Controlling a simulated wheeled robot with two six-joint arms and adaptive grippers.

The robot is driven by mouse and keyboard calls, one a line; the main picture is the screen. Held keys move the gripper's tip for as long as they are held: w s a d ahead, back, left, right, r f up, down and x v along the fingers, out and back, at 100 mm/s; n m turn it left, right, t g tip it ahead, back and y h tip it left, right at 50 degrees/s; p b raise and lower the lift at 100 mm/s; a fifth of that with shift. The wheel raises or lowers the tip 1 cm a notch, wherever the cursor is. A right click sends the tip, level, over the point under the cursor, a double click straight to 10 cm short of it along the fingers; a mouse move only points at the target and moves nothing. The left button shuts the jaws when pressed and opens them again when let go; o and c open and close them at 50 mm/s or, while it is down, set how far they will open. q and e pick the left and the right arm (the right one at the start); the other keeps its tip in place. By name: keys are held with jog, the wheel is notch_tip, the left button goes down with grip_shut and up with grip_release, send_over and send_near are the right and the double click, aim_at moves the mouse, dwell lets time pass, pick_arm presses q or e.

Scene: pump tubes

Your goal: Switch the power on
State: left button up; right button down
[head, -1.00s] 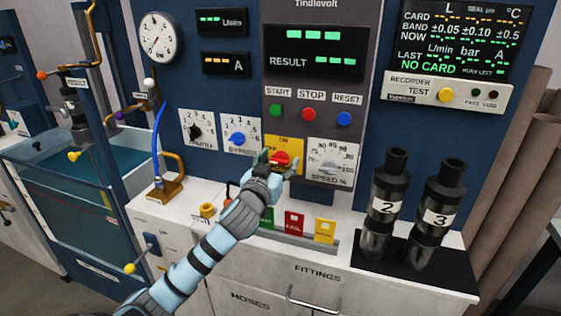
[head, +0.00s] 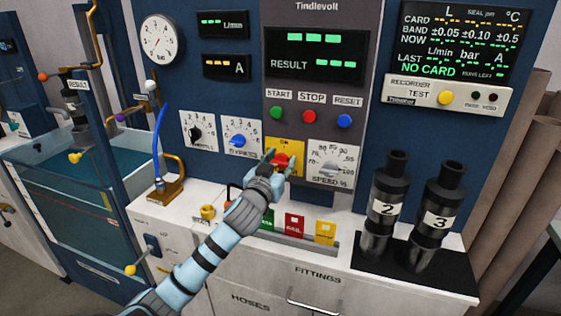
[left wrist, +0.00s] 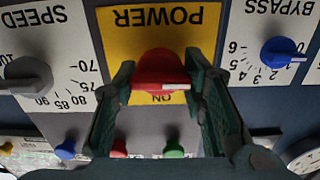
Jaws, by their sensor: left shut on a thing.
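The red power knob (head: 282,160) sits on a yellow plate (head: 285,143) in the middle of the panel, under the start and stop buttons. My left gripper (head: 281,158) is at the knob, its fingers on either side. In the left wrist view, which is upside down, the green fingers (left wrist: 162,92) are shut on the red knob (left wrist: 158,68). The knob's white mark points toward the right of that picture, and the ON label (left wrist: 160,98) lies just below the knob. The rest of the plate's lettering reads POWER. My right gripper is not in view.
The bypass dial (head: 240,139) is left of the plate and the speed dial (head: 331,168) right of it. Coloured cards (head: 294,225) stand in a rack below my forearm. Two black pump tubes (head: 384,205) stand at the right. A tank (head: 75,190) is at the left.

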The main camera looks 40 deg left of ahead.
pick_arm(q)
jog(key=m+p, duration=0.3)
jog(key=p, duration=0.1)
jog(key=shift+r+m, duration=0.2)
jog(key=shift+m, duration=0.2)
jog(key=m+p, duration=0.3)
jog(key=m, duration=0.1)
jog(key=shift+d+f+m, duration=0.1)
jog(key=shift+m, duration=0.2)
jog(key=m+p, duration=0.3)
jog(key=m, duration=0.2)
jog(key=shift+f+p, duration=0.1)
jog(key=shift+p, duration=0.25)
jog(key=shift+d+f+m+p, duration=0.15)
jog(key=shift+m+p, duration=0.6)
jog(key=shift+m, duration=1.35)
jog(key=o, duration=1.2)
jog(key=shift+w, duration=0.1)
